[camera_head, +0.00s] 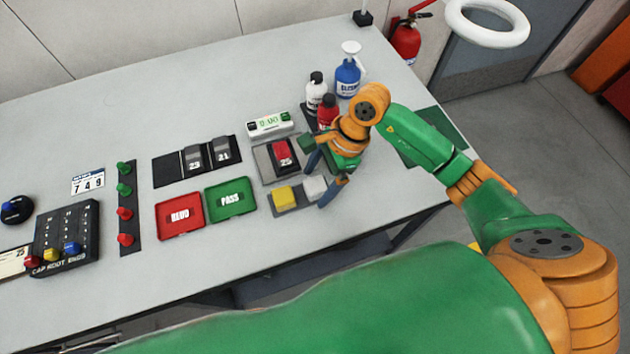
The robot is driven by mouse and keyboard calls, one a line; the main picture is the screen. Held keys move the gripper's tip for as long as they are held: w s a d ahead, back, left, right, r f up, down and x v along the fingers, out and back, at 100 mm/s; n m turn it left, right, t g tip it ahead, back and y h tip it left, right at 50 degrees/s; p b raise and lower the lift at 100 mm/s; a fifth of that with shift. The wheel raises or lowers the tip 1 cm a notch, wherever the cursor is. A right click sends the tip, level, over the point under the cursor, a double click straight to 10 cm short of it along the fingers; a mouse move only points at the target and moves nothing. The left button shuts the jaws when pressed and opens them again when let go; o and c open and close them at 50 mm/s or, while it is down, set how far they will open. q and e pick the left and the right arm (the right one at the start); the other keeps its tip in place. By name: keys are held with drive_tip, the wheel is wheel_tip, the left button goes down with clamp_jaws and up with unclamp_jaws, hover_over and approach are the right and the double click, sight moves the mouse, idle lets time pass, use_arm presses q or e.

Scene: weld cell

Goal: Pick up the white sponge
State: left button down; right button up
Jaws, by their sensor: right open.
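The white sponge (315,187) lies at the right end of a low grey tray (305,208) near the table's front edge. A yellow sponge (284,197) lies to its left on the same tray. My right gripper (318,186) is open and points down over the white sponge, with one finger on its far side and one on its near right side. Whether the fingers touch it I cannot tell. The fingers hide part of the sponge. My left gripper is not in view.
Behind the gripper stand a red bottle (327,110), a white bottle (315,92) and a blue spray bottle (348,72). A fixture with a red block (283,153) is just behind the sponges. Green PASS tray (231,199) and red tray (180,215) lie left.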

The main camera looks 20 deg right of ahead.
sight(307, 191)
drive_tip(key=shift+f, duration=0.1)
drive_tip(key=c, duration=1.4)
drive_tip(key=shift+r+b, duration=0.35)
drive_tip(key=shift+r, duration=0.05)
drive_tip(key=r, duration=0.1)
drive_tip(key=r+b, duration=0.1)
drive_tip(key=r, duration=0.1)
drive_tip(key=shift+s+a+r, duration=0.2)
drive_tip(key=shift+s+a, duration=0.1)
drive_tip(key=shift+s, duration=0.05)
drive_tip(key=s+a+r+b, duration=0.2)
drive_tip(key=s+a+r, duration=0.5)
drive_tip(key=s+r, duration=0.2)
drive_tip(key=shift+s+a, duration=0.15)
drive_tip(key=shift+s, duration=0.85)
